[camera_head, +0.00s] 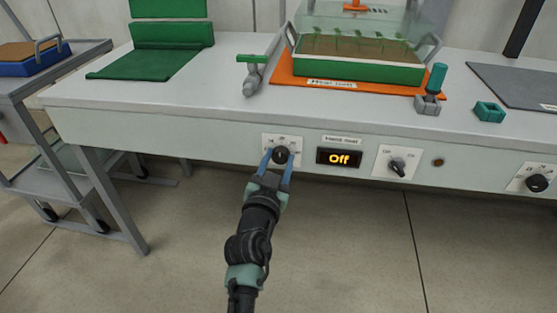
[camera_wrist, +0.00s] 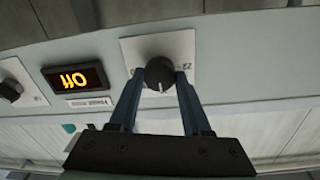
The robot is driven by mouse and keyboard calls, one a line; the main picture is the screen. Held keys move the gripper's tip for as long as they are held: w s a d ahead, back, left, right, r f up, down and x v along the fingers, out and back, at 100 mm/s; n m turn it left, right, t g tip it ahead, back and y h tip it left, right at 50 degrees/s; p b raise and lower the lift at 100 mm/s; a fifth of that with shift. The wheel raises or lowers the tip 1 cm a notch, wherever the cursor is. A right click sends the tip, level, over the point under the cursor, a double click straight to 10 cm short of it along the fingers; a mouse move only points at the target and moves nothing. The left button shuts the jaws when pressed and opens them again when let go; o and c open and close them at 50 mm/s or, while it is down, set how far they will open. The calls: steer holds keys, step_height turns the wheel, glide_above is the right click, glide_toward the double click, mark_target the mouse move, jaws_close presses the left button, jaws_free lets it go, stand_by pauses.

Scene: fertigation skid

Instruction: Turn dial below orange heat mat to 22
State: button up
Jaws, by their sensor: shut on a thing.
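The black dial (camera_head: 281,155) sits on a white scale plate on the bench's front panel, below and a little left of the orange heat mat (camera_head: 292,86). My gripper (camera_head: 279,157) has its blue fingers on either side of the dial. In the wrist view my gripper (camera_wrist: 158,82) is shut on the dial (camera_wrist: 158,72), whose white pointer line shows. Part of the scale is hidden by the fingers and the knob; a 22 seems to show beside the dial in the wrist view. The display (camera_head: 339,157) right of the dial reads "Off".
An on/off switch (camera_head: 397,166) and a small indicator lamp (camera_head: 438,162) sit farther right on the panel, with another dial (camera_head: 537,183) at the far right. A green-based propagator tray (camera_head: 345,68) stands on the heat mat. The floor before the bench is clear.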

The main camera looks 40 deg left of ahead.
jaws_close()
steer(key=shift+n, duration=0.3)
steer(key=n, duration=0.2)
steer(key=shift+f+n+b, duration=0.1)
steer(key=shift+n+b, duration=0.2)
steer(key=shift+b, duration=0.1)
steer(key=n, duration=0.4)
steer(key=shift+n, duration=0.4)
steer(key=n, duration=0.5)
steer(key=shift+n+p, duration=0.3)
steer(key=shift+f+n+y+p, duration=0.1)
steer(key=shift+n+y+p, duration=0.4)
steer(key=shift+n, duration=1.9)
